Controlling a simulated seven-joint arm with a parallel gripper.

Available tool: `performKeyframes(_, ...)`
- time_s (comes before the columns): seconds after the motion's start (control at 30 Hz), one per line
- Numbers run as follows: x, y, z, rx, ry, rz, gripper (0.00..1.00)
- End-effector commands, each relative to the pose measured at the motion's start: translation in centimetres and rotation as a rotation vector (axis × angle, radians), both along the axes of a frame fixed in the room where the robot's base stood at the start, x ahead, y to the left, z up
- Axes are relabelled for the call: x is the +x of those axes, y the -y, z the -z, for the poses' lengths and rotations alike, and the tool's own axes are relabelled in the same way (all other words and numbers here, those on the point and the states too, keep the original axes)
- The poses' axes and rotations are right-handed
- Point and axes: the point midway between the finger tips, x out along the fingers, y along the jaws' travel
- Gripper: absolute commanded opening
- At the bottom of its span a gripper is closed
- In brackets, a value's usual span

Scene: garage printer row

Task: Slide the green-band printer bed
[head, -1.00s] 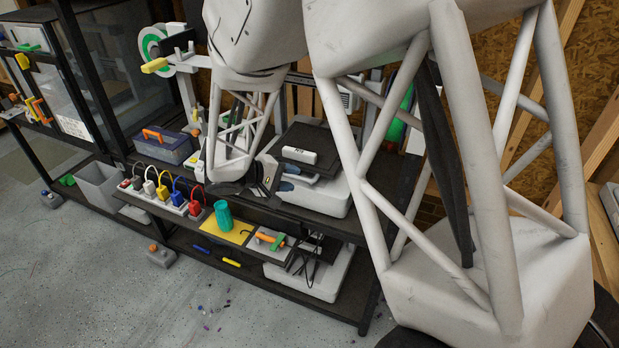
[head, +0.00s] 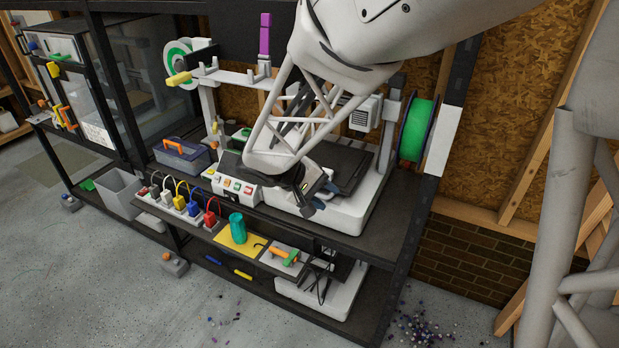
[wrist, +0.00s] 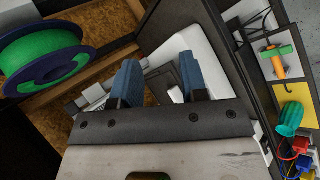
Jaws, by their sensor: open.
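The printer (head: 340,212) stands on the upper shelf, with a white base and a black bed (head: 350,165) on top. My arm covers the bed's front left part, and I cannot make out a green band on it. My gripper (head: 317,198) is open, its blue fingertips close to the front of the bed. In the wrist view my gripper (wrist: 158,80) shows two blue fingers spread apart over the printer base (wrist: 200,50). A small white piece (wrist: 176,95) shows between them, against the dark bed. I cannot tell whether they touch anything.
A green spool (head: 417,130) hangs at the printer's right. A control box (head: 232,187), a blue bin (head: 183,158) and a purple-topped post (head: 264,45) are near. Coloured plugs (head: 180,200), a teal cup (head: 237,228) and an orange-handled tool (head: 284,257) line the lower front ledge.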

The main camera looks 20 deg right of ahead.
Motion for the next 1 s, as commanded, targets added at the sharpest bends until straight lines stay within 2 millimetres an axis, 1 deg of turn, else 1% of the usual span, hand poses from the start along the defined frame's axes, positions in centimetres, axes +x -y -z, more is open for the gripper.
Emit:
performKeyframes(0.2, -0.92, 0.1, -0.64, 0.034, 0.003, 0.011, 0.4)
performKeyframes(0.6, -1.12, 0.1, -0.72, 0.041, 0.003, 0.012, 0.4)
performKeyframes(0.87, -0.86, 0.1, -0.49, 0.052, -0.022, -0.022, 0.0)
performKeyframes(1.0, -0.33, 0.08, -0.03, 0.076, -0.076, -0.1, 0.0)
